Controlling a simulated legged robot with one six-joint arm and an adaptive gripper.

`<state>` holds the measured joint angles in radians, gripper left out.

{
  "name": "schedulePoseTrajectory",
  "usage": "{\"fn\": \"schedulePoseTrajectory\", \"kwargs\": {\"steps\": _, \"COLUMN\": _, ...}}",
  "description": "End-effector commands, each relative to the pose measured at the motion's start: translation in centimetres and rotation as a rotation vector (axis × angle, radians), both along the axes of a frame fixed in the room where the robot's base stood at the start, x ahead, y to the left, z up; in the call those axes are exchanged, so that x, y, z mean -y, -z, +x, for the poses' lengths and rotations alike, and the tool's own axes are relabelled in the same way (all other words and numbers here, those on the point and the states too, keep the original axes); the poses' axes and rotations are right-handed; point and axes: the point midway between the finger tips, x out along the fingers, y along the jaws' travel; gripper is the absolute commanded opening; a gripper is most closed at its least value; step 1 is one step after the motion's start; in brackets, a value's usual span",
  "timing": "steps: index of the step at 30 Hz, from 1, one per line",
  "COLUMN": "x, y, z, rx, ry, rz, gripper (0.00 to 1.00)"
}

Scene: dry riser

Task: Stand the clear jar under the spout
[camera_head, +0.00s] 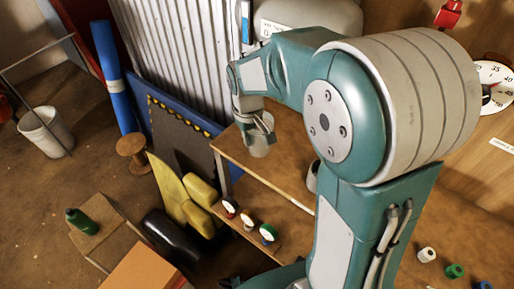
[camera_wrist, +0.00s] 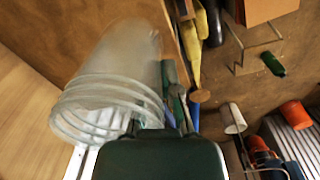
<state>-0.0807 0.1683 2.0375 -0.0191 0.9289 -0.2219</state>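The clear jar (camera_wrist: 118,72) fills the left of the wrist view, its threaded rim towards the camera. In the head view a small part of the jar (camera_head: 260,149) shows just below my gripper (camera_head: 259,128), near the far-left corner of the wooden bench (camera_head: 285,172). My gripper (camera_wrist: 172,105) is closed on the jar in the wrist view; the jar partly hides the fingers. Whether the jar touches the bench I cannot tell. I cannot make out the spout in either view; my arm covers much of the head view.
A pale cylindrical container (camera_head: 312,177) is partly hidden behind my arm. Small gauges (camera_head: 248,218) stand on a lower ledge. White (camera_head: 427,254) and green (camera_head: 454,271) caps lie on the bench at right. A red valve-like part (camera_head: 448,14) and a dial (camera_head: 494,84) are at upper right.

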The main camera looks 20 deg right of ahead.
Motion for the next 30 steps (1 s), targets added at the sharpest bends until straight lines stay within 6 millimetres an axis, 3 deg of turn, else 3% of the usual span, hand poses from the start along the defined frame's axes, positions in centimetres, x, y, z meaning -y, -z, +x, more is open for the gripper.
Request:
{"fn": "schedulePoseTrajectory", "kwargs": {"steps": 9, "x": 2.5, "y": 3.1, "z": 0.6, "rx": -0.003, "ry": 0.003, "rz": 0.000, "gripper": 0.00}}
{"fn": "schedulePoseTrajectory", "kwargs": {"steps": 15, "x": 2.2, "y": 5.6, "z": 0.7, "rx": 0.000, "ry": -0.001, "rz": 0.000, "gripper": 0.00}}
{"fn": "schedulePoseTrajectory", "kwargs": {"steps": 25, "x": 2.2, "y": 5.9, "z": 0.6, "rx": 0.001, "ry": -0.001, "rz": 0.000, "gripper": 0.00}}
{"fn": "schedulePoseTrajectory", "kwargs": {"steps": 28, "x": 2.2, "y": 5.9, "z": 0.6, "rx": 0.001, "ry": -0.001, "rz": 0.000, "gripper": 0.43}}
{"fn": "schedulePoseTrajectory", "kwargs": {"steps": 30, "x": 2.2, "y": 5.9, "z": 0.6, "rx": 0.001, "ry": -0.001, "rz": 0.000, "gripper": 0.43}}
